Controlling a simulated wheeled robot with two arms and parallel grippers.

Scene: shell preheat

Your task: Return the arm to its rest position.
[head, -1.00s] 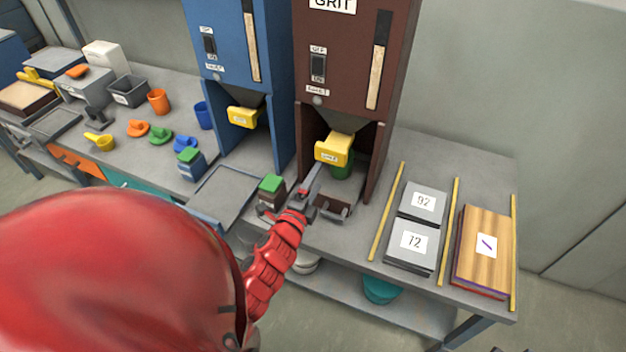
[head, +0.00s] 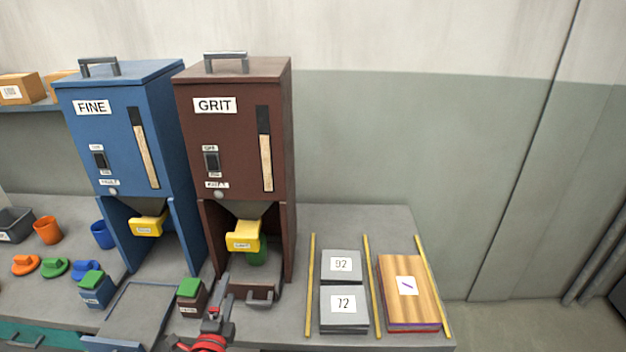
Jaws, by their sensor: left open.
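My left arm comes in at the bottom edge, and its red and grey gripper (head: 219,300) is in front of the brown GRIT dispenser (head: 232,130). It is open, with nothing seen between its fingers, just left of the small tray (head: 262,296) under the dispenser. A green cup (head: 257,256) stands below the yellow GRIT spout lever (head: 244,236), partly hidden by it. A small dark box with a green top (head: 191,288) is close to the left of the gripper. My right gripper is not in view.
The blue FINE dispenser (head: 115,130) stands to the left, with a flat grey tray (head: 135,312) in front. Grey blocks marked 92 (head: 341,279) and 72 (head: 344,320), yellow strips and a wooden board stack (head: 405,275) lie right. Coloured cups and scoops are at the left.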

